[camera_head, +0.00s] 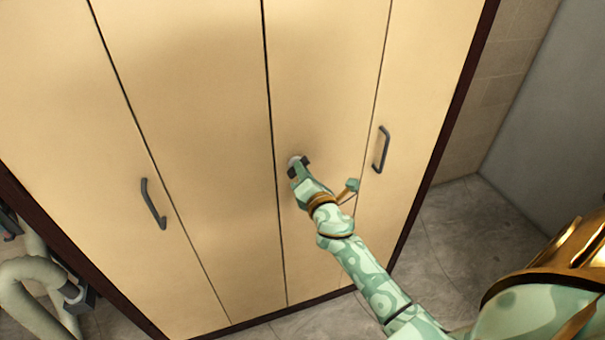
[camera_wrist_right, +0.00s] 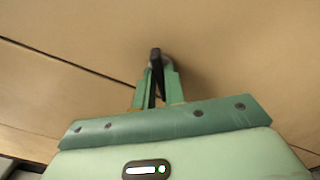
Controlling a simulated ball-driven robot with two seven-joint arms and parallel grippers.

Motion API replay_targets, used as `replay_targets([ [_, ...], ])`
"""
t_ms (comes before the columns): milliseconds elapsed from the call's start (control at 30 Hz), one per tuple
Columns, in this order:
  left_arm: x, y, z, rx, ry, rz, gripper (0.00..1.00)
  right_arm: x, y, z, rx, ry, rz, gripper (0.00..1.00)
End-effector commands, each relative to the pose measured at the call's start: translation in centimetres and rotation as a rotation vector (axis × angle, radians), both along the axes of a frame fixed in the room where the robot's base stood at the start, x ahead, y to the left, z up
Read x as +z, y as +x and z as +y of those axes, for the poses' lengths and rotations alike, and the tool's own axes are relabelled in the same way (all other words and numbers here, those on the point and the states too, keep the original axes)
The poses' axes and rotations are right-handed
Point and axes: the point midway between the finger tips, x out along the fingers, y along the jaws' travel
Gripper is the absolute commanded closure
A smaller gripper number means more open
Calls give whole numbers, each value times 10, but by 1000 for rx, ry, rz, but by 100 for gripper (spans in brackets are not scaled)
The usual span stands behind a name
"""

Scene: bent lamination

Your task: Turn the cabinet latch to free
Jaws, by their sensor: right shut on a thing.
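The cabinet (camera_head: 205,120) has pale tan door panels with dark seams. The latch (camera_head: 296,160) is a small round grey piece with a dark part, on the panel just right of the middle seam. My right gripper (camera_head: 298,170) is at the latch and covers much of it. In the right wrist view, the two green fingers of my right gripper (camera_wrist_right: 157,82) are closed on the latch's dark, narrow handle (camera_wrist_right: 155,58), with the grey round base just behind it. The latch's exact angle is hard to tell. My left gripper is not in view.
A dark bar handle (camera_head: 152,204) is on the left panels and another (camera_head: 381,149) on the right panel, close to my right wrist. A pale bent pipe (camera_head: 35,275) stands at the lower left. Grey tiled floor (camera_head: 455,235) is open at the right.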

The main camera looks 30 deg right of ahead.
Motion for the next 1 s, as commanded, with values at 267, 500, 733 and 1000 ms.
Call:
replay_targets([
  [267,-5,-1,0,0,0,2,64,-3,-1,-1,-1,256,-60,100],
  [500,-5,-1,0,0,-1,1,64,-4,-1,-1,-2,453,-106,100],
  [733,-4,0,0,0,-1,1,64,-5,-1,-1,-2,589,-139,100],
  [1000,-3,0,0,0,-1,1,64,-6,-1,-2,-2,671,-158,100],
])
